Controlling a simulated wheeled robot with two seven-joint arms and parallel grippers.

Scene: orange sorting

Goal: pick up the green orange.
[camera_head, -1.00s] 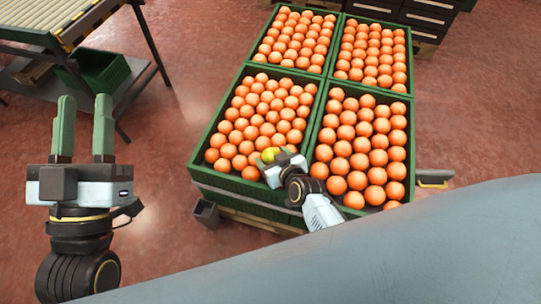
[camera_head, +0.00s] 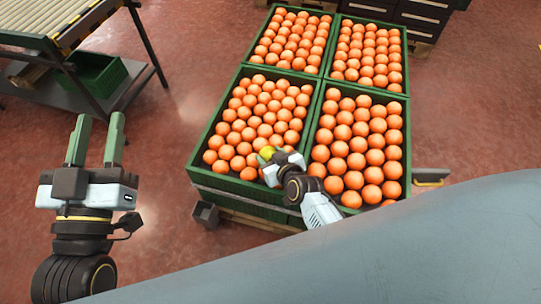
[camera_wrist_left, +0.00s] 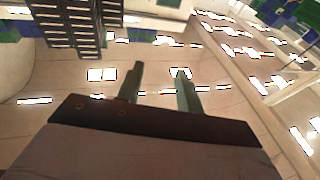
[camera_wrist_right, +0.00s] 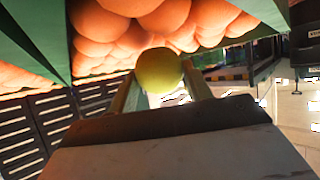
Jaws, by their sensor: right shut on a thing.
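The green orange (camera_head: 266,153) looks yellow-green and sits at the front of the near left crate (camera_head: 205,141) of oranges. In the right wrist view the green orange (camera_wrist_right: 160,70) is between the fingertips of my right gripper (camera_wrist_right: 160,82). My right gripper (camera_head: 272,160) is shut on it, beside the other oranges; the head view hides most of the fingers. My left gripper (camera_head: 95,140) is open and empty, raised over the floor at the left. Its two fingers also show apart in the left wrist view (camera_wrist_left: 160,88).
Several green crates full of oranges stand together on a pallet; the near right crate (camera_head: 405,150) is beside my right arm. A roller conveyor (camera_head: 60,25) with a green bin (camera_head: 95,75) below stands at the upper left. Dark cabinets are at the back. The red floor between is clear.

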